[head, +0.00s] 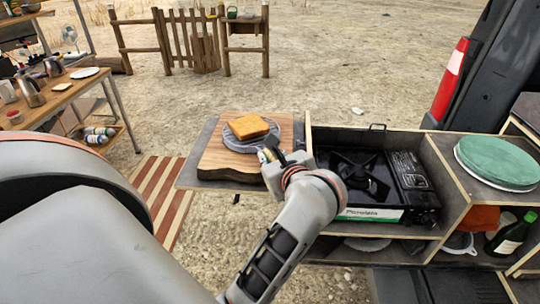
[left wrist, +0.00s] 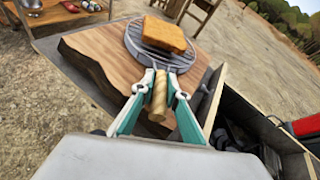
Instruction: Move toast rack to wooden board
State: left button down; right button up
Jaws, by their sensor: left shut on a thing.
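The toast rack (head: 228,143) is a round grey metal grill with a slice of toast (head: 248,125) on top. It is at or just above the wooden board (head: 212,165), over its right part; I cannot tell whether it touches. In the left wrist view the rack (left wrist: 133,48), the toast (left wrist: 164,34) and the board (left wrist: 90,43) show ahead of the gripper. My left gripper (left wrist: 157,92) is shut on the rack's light wooden handle (left wrist: 158,103). In the head view the left gripper (head: 271,152) hides much of the handle. My right gripper is not in view.
The board lies on a side shelf beside a compartment with a black gas stove (head: 362,175). A green-topped round item (head: 497,160) and a bottle (head: 510,234) are at right. A red fire extinguisher (head: 451,78) stands behind. A wooden table (head: 55,98) with kettles is at left.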

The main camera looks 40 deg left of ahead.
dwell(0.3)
pick_arm(q)
jog(key=c, duration=1.9)
grip_release()
jog(key=shift+f, duration=0.1)
